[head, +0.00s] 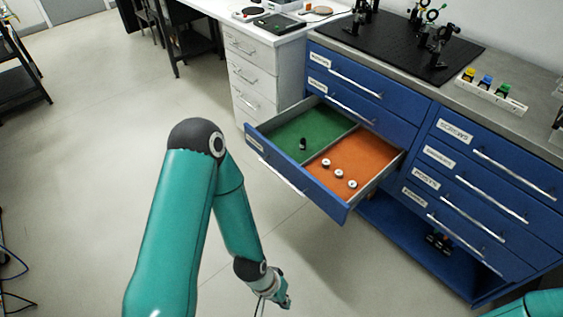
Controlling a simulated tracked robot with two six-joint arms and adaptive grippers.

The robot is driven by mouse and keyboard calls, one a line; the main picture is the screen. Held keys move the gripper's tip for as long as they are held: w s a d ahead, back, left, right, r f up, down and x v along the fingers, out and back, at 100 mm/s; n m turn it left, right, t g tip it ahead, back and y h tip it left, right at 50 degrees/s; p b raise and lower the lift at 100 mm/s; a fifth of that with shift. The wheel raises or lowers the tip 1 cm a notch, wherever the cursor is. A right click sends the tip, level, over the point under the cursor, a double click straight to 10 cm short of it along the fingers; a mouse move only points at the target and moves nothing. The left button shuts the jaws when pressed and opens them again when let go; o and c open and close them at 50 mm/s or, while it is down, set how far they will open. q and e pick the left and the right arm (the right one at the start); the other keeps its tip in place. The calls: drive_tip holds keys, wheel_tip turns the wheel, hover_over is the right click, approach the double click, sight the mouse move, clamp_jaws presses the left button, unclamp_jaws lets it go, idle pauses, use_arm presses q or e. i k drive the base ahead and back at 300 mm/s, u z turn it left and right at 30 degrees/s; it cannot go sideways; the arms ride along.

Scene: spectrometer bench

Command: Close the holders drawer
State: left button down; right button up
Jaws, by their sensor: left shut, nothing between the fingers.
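The open drawer (318,199) sticks out of the blue cabinet (415,118). It has a blue front with a silver bar handle and a label too small to read for sure. Inside, a green compartment (290,133) holds one small black part, and an orange compartment (370,160) holds several small white round parts. My left gripper (270,303) is low at the bottom of the picture, in front of and below the drawer, apart from it. It is shut and empty. My right gripper is not in view; only a bit of my right arm shows at the lower right corner.
Other blue drawers (490,170) to the right are shut. A black optics board (400,45) and a white rack with coloured caps (490,92) stand on the cabinet top. White drawers (250,75) stand to the left. The floor (100,150) in front is clear.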

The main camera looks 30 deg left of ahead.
sight(366, 157)
drive_tip(key=z, duration=0.05)
drive_tip(key=i, duration=0.9)
drive_tip(key=u, duration=0.1)
